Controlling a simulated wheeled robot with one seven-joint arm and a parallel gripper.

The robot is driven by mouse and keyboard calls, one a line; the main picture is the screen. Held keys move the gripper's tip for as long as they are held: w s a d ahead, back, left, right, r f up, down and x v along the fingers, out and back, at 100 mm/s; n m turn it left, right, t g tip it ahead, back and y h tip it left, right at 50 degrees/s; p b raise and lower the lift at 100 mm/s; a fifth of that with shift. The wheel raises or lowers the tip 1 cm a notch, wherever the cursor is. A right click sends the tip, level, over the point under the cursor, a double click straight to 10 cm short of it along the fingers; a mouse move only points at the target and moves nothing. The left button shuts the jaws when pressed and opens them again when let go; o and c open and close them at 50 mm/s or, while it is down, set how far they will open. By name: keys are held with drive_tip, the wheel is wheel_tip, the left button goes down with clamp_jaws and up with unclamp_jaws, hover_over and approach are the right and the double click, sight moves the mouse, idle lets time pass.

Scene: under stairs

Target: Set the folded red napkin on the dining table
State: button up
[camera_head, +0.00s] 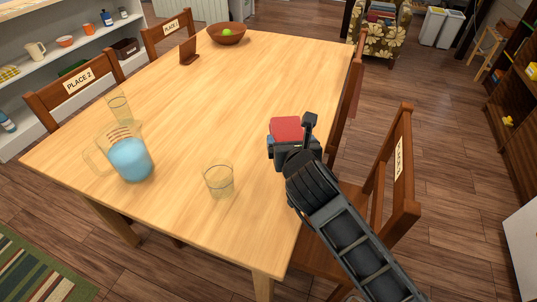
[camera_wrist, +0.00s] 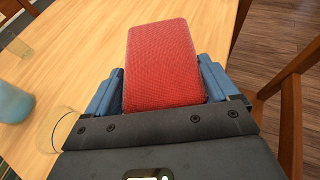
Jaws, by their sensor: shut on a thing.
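The folded red napkin (camera_head: 286,128) is in my gripper (camera_head: 290,143) near the right edge of the dining table (camera_head: 240,95). In the wrist view the napkin (camera_wrist: 162,62) lies between the two blue fingers of my gripper (camera_wrist: 163,88), which are shut on its sides. The wooden tabletop shows beneath and around it. I cannot tell whether the napkin touches the tabletop or is held above it.
A pitcher of blue liquid (camera_head: 128,158), a glass (camera_head: 219,181) and another glass (camera_head: 119,107) stand on the table's near left part. A wooden bowl (camera_head: 228,35) and a brown stand (camera_head: 188,51) are at the far end. A chair (camera_head: 402,170) stands close on the right. The table's middle is clear.

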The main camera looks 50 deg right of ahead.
drive_tip(key=shift+s+d+f+m+g+h, duration=0.15)
drive_tip(key=shift+s+d+f+m+h, duration=0.05)
drive_tip(key=shift+s+d, duration=0.4)
drive_tip(key=shift+s+d+f+m+g+h, duration=0.15)
drive_tip(key=shift+s+d+f+m+h, duration=0.05)
drive_tip(key=shift+s+d, duration=0.35)
drive_tip(key=shift+w+d+f, duration=0.1)
drive_tip(key=shift+w+f, duration=0.15)
drive_tip(key=shift+w, duration=0.05)
drive_tip(key=b, duration=0.2)
hover_over(264, 164)
wheel_tip(264, 164, down, 6)
drive_tip(key=shift+f, duration=2.2)
drive_tip(key=shift+f+b, duration=0.15)
drive_tip(key=shift+b, duration=0.15)
drive_tip(key=o, duration=1.3)
drive_tip(key=shift+c, duration=0.2)
